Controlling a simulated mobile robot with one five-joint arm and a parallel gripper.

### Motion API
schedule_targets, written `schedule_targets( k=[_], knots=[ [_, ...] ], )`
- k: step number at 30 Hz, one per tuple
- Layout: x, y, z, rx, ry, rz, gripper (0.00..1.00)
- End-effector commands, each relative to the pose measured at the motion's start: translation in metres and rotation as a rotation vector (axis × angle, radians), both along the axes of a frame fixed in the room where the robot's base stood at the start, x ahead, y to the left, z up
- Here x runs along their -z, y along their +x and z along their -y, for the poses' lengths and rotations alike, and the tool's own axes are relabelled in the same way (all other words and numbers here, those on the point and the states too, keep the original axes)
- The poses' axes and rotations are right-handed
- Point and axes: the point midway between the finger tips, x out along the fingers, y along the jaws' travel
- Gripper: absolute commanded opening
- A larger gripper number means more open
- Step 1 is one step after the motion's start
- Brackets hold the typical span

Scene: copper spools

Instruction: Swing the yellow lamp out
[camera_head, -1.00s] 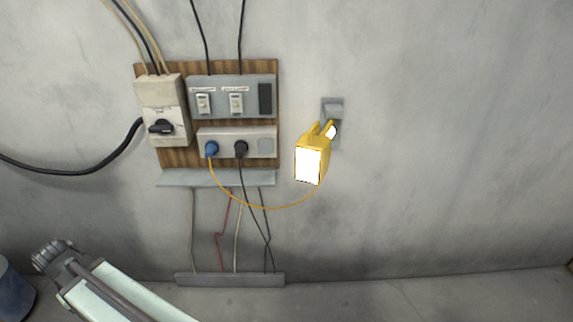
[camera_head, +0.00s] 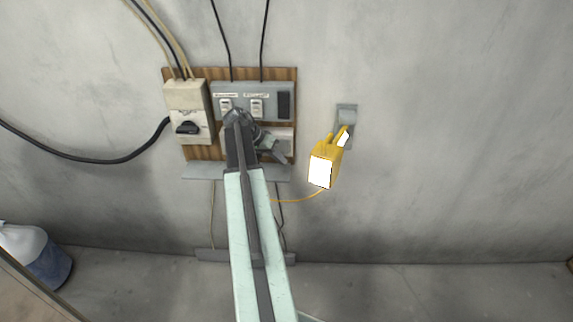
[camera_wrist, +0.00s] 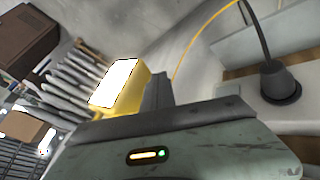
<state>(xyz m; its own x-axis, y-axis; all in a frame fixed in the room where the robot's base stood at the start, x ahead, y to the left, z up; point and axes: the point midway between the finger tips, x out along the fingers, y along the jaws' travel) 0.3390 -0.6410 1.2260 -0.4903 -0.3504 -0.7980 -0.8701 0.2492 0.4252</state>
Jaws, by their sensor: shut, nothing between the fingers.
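The yellow lamp (camera_head: 326,162) hangs on a grey wall bracket (camera_head: 347,114), right of the electrical board, its lit white face toward me. A thin yellow cord (camera_head: 300,201) runs from it to the left. In the wrist view the lamp (camera_wrist: 133,96) shows just left of and beyond my gripper (camera_wrist: 158,88). My gripper is shut and empty. In the head view my gripper (camera_head: 277,152) is in front of the board's lower right part, left of the lamp and apart from it. My arm hides the middle of the board.
The wooden board (camera_head: 286,74) carries a switch box (camera_head: 187,108) with a black knob and a panel (camera_head: 285,87) of switches. A black plug (camera_wrist: 279,84) sits close to my gripper's right in the wrist view. A blue-and-white container (camera_head: 40,255) stands at lower left. Wall right of the lamp is clear.

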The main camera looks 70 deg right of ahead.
Motion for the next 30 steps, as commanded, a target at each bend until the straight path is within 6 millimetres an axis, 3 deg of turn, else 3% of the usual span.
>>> schedule_targets(
  k=[1,11,12,18,30],
  knots=[
    [0.018,-0.006,0.004,0.002,0.0,0.0,0.0],
    [0.075,-0.04,0.028,-0.001,0.0,0.001,0.0],
    [0.065,-0.049,0.025,-0.001,0.0,0.001,0.0],
    [0.063,-0.072,0.024,-0.003,0.001,0.001,0.0],
    [0.063,-0.075,0.024,-0.006,0.001,0.001,0.0]
  ],
)
